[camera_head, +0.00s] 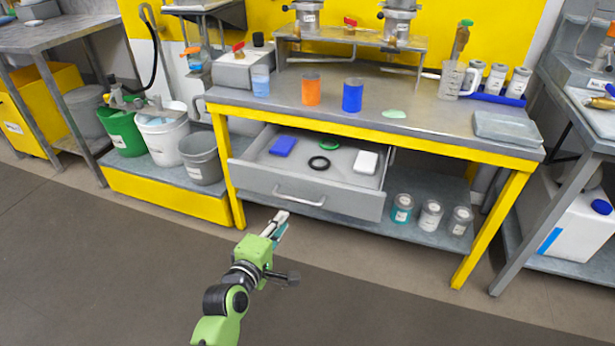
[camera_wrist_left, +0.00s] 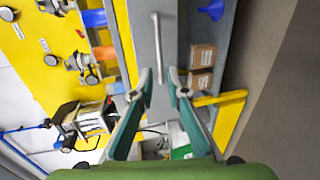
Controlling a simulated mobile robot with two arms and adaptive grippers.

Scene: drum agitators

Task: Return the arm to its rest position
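My left gripper (camera_head: 280,223) is in front of and below the open drawer (camera_head: 255,182), over the floor, apart from the drawer handle (camera_head: 299,199). In the left wrist view its two teal fingers (camera_wrist_left: 163,80) stand apart with nothing between the tips. The handle also shows beyond the fingertips in that view (camera_wrist_left: 157,50). My green left arm comes up from the bottom of the head view. My right gripper is in neither view.
The drawer holds a blue block (camera_head: 283,146), a black ring (camera_head: 319,163), a white block (camera_head: 366,162) and a green item (camera_head: 329,144). It juts out from the yellow-edged workbench (camera_head: 430,120). Buckets, including a grey one (camera_head: 201,157), stand left. The front floor is clear.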

